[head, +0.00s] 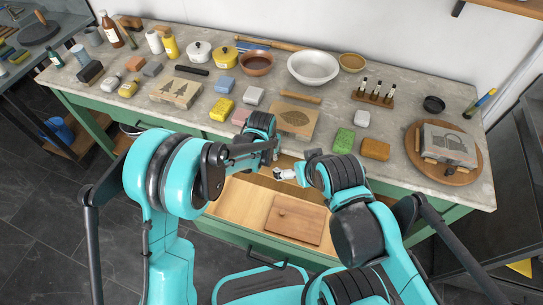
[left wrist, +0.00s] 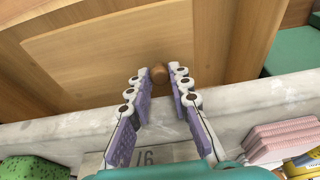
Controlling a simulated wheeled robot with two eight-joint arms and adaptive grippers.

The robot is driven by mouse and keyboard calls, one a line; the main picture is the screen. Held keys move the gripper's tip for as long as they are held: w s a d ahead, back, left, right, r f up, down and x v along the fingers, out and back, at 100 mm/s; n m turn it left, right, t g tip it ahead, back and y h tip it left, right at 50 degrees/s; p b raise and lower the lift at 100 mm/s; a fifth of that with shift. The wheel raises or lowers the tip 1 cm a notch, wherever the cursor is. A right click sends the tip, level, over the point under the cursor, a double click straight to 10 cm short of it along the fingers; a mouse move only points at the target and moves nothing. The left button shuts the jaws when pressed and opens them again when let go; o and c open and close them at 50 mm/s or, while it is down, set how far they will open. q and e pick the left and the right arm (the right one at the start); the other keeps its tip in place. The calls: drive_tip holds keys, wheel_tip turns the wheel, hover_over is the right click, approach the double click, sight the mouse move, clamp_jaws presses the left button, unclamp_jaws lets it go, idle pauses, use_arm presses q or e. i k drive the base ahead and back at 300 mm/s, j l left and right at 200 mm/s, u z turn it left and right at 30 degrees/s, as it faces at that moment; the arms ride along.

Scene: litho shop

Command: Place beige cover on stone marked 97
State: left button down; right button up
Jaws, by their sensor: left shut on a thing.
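The stone (head: 293,119) with a leaf picture lies on the counter, and its face marked 97 (left wrist: 147,156) shows upside down in the left wrist view. A wooden board with a small knob, seemingly the cover (head: 297,220), lies in the open drawer in the head view. In the left wrist view a wooden panel (left wrist: 110,55) fills the upper part. My left gripper (left wrist: 161,78) is shut on a round brown knob (left wrist: 159,73) in front of this panel. Left fingertips are mostly hidden in the head view. White fingers, seemingly my right gripper's (head: 284,174), show over the drawer; their opening is unclear.
A green sponge (head: 344,140), an orange block (head: 375,149) and a pink sponge (head: 241,116) lie near the leaf stone. Another stone (head: 176,92) with trees is at the left. A round board (head: 464,177) carries a grey stone at the right. Bowls stand behind.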

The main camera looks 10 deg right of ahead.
sight(291, 118)
drive_tip(key=k+l, duration=0.3)
drive_tip(key=k, duration=0.15)
drive_tip(key=k+j, duration=0.4)
drive_tip(key=k+z, duration=0.05)
